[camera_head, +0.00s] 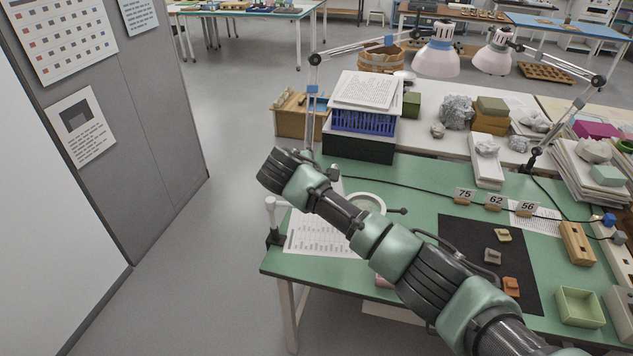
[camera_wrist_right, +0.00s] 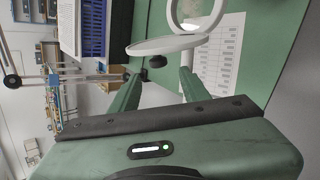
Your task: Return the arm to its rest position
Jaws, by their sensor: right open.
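My right arm reaches in from the lower right of the head view across the green table (camera_head: 420,170). Its far end is above the table's left edge, and I cannot make out the fingers there. In the right wrist view my right gripper (camera_wrist_right: 160,76) is open, with nothing between its fingers. A white ring-shaped magnifier (camera_wrist_right: 170,45) shows just beyond the fingertips; in the head view it is partly behind my arm (camera_head: 368,199). Sherds lie on a dark mat (camera_head: 464,231): a yellowish one (camera_head: 503,235), a grey-brown one (camera_head: 492,256) and an orange one (camera_head: 511,287). My left gripper is out of view.
A printed sheet (camera_head: 308,236) lies at the table's left. A blue crate (camera_head: 362,121) stands behind it. Number cards (camera_head: 494,199), a wooden block (camera_head: 577,243) and a light green tray (camera_head: 580,307) are on the right. A grey partition (camera_head: 165,120) stands left; floor between is clear.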

